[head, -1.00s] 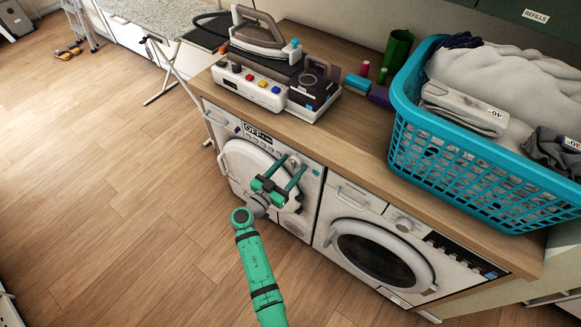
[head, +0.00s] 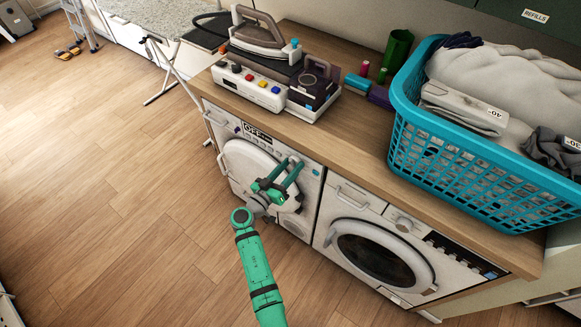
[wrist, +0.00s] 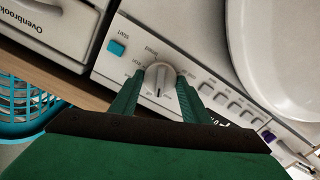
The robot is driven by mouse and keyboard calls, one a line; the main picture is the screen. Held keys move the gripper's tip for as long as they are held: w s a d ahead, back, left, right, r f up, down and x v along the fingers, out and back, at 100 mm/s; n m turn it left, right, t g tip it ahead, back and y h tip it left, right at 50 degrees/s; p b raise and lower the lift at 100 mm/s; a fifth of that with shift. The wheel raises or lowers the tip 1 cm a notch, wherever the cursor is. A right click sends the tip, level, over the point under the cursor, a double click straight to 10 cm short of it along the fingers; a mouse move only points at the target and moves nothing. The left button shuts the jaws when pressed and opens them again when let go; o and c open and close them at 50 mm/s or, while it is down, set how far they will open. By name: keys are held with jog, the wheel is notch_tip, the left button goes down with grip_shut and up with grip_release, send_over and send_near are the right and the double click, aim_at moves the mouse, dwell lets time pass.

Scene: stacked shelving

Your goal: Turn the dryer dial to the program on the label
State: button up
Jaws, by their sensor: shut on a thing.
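The dryer is the left white machine under the counter, with a pale round door (head: 247,163). Its dial (wrist: 160,77) is a light knob in the wrist view, with a dark mark toward the bottom of the picture. Small program words ring it, mostly too small to read. My gripper (head: 291,162) is at the dryer's control panel (wrist: 203,75). Its green fingers are shut on the dial, one on each side.
A front-loading washer (head: 375,255) stands to the right. The dryer door bulges close beside the panel.

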jog(key=shift+n, duration=2)
jog(key=shift+a, duration=0.1)
jog(key=o, duration=1)
jog(key=v, duration=1)
jog(key=shift+s+a, duration=0.2)
jog(key=shift+s, duration=0.1)
